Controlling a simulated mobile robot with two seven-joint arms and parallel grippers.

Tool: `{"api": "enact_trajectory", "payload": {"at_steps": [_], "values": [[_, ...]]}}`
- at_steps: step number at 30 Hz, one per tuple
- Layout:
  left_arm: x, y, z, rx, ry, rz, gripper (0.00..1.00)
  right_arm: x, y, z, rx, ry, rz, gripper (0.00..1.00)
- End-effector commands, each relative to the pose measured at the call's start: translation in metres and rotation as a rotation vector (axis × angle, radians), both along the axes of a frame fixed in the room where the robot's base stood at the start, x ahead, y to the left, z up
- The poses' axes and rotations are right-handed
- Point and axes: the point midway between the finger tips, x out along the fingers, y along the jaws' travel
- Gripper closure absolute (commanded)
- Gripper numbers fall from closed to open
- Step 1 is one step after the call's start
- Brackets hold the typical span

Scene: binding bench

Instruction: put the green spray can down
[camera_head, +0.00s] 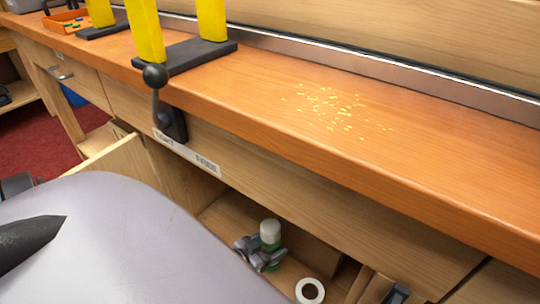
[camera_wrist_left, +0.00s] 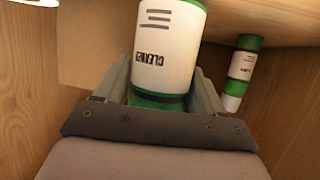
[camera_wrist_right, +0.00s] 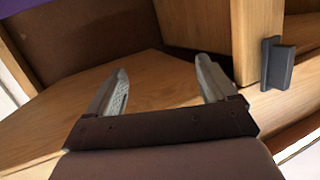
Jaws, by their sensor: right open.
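The green spray can (camera_wrist_left: 165,45), white-labelled with green bands, stands between the fingers of my left gripper (camera_wrist_left: 160,95) in the left wrist view, and the jaws look closed on it. In the head view my left gripper (camera_head: 260,256) is low inside the open compartment under the bench, with a pale-capped green can (camera_head: 270,230) at its fingers. A second, similar can (camera_wrist_left: 241,72) stands apart from it, to the right in the left wrist view. Contact under the held can is hidden. My right gripper (camera_wrist_right: 160,95) is open and empty, near wooden panels.
A white tape ring (camera_head: 310,291) lies in the compartment, right of the gripper. The bench top (camera_head: 250,125) above overhangs it. Yellow stands on a dark base (camera_head: 185,55) and a black lever (camera_head: 158,95) are at the bench edge. A grey handle (camera_wrist_right: 278,64) is right of my right gripper.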

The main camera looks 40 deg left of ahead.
Motion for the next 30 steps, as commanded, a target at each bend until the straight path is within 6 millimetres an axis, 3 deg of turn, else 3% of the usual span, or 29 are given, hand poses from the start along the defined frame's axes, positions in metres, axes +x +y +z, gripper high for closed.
{"api": "enact_trajectory", "payload": {"at_steps": [2,13,30], "values": [[0.000,0.000,0.000,0.000,0.001,0.000,0.07,0.000,0.000,0.000,0.000,0.000,0.000,0.15],[0.000,0.000,0.005,0.000,0.001,-0.001,0.07,-0.001,0.001,0.004,0.008,0.006,0.003,0.15],[-0.094,0.008,0.043,-0.001,0.004,-0.001,0.07,0.007,0.028,0.005,0.157,0.212,0.051,0.15]]}}
